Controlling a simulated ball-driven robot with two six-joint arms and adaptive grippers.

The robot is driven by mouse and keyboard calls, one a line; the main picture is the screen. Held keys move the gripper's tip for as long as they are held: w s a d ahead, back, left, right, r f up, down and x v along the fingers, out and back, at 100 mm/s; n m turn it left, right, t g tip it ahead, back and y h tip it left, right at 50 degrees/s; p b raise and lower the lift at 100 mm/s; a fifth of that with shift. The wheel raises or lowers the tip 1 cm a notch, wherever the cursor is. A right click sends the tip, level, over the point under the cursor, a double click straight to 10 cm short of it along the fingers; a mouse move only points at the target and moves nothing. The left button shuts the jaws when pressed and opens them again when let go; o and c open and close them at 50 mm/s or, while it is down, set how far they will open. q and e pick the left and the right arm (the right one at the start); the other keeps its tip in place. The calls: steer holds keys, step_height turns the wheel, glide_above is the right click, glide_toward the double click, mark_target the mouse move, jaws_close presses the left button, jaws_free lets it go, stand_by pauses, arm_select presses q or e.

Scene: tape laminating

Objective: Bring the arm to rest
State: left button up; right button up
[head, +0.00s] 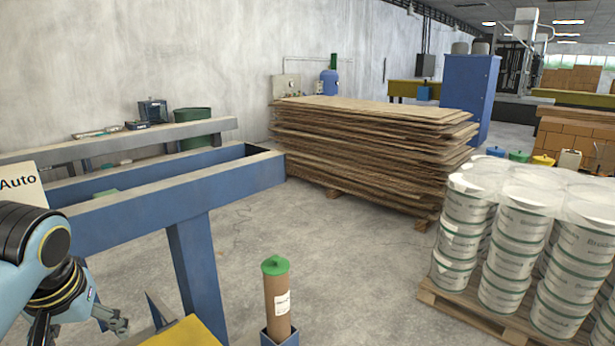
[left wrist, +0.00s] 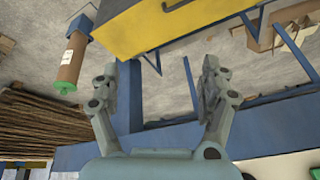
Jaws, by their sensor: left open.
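My left arm (head: 40,245) comes in at the lower left corner of the head view. Its gripper (head: 108,316) is low beside the blue frame, partly cut off by the picture edge. In the left wrist view the two fingers of the gripper (left wrist: 158,78) stand well apart with nothing held between them. Blue frame bars and a yellow panel (left wrist: 165,25) lie beyond the fingers. My right arm and gripper are in neither view.
A blue frame (head: 225,180) stands close to my left arm. A brown tube with a green cap (head: 277,295) stands in a blue holder. A board stack (head: 370,150) and a bucket pallet (head: 455,305) stand beyond. Bare floor (head: 350,250) lies between.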

arm_select(q)
steer(key=s+d+m+h, duration=0.1)
steer(key=s+d+m, duration=0.15)
steer(key=s, duration=0.85)
steer(key=s+d+m+h, duration=0.1)
steer(key=s+d+m, duration=0.15)
steer(key=s, duration=0.75)
step_height(320, 180, down, 38)
steer(key=a+g+b, duration=0.1)
steer(key=a+b, duration=0.1)
steer(key=b, duration=1.1)
steer(key=s+f+b, duration=0.4)
steer(key=s+f, duration=0.2)
steer(key=f, duration=0.3)
steer(key=s+f+g+b, duration=0.1)
steer(key=s+f+b, duration=0.2)
steer(key=s+f, duration=0.4)
steer(key=s+a+f+n+b, duration=0.1)
steer(key=s+f+b, duration=0.3)
steer(key=f, duration=0.9)
steer(key=s, duration=0.3)
steer(key=shift+f+b, duration=0.15)
steer(key=shift+b, duration=0.15)
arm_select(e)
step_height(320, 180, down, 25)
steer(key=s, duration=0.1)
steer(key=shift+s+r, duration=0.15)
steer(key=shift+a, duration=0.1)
